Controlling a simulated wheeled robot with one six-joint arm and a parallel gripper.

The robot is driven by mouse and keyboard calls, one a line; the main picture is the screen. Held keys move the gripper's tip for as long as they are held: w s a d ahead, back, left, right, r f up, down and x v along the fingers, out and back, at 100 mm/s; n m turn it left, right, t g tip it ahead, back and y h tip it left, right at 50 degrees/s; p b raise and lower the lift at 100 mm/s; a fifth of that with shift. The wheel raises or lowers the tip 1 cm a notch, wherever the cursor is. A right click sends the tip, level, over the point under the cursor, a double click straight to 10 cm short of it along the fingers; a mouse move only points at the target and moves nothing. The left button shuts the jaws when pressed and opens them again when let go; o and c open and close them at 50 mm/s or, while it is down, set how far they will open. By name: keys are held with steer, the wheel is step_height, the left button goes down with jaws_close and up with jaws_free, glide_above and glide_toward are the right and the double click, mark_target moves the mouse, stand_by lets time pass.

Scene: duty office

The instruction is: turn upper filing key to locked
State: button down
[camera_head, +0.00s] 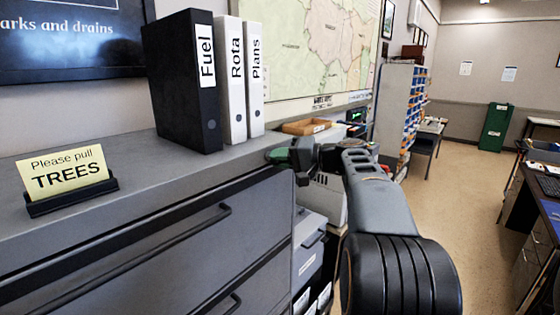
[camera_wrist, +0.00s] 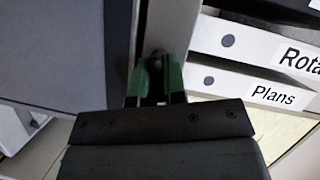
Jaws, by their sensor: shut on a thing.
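My gripper (camera_head: 280,156) is at the top right corner of the grey filing cabinet (camera_head: 150,240), its green-tipped fingers against the cabinet's front edge. In the wrist view, the two green fingers (camera_wrist: 155,84) are close together and shut on a small dark piece, the upper filing key (camera_wrist: 157,60), at the cabinet's edge strip. The fingers hide most of the key, so I cannot tell its turn angle. The key is hidden in the head view. The upper drawer (camera_head: 140,250) looks closed, with a dark bar handle.
On the cabinet top stand a black Fuel binder (camera_head: 183,85), a white Rota binder (camera_head: 231,80), a white Plans binder (camera_head: 254,85) and a yellow TREES sign (camera_head: 65,173). A wooden tray (camera_head: 306,127) lies beyond my gripper. The floor (camera_head: 450,200) to the right is clear.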

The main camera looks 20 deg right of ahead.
steer(key=shift+m+t+y+b, duration=0.35)
steer(key=shift+m+y, duration=0.35)
steer(key=shift+m, duration=1)
steer(key=c, duration=1.2)
jaws_free()
steer(key=shift+d, duration=0.1)
steer(key=b+v, duration=0.2)
steer(key=v, duration=1.1)
steer(key=shift+s+d+f, duration=0.15)
steer(key=shift+s+d, duration=0.05)
steer(key=shift+s, duration=0.05)
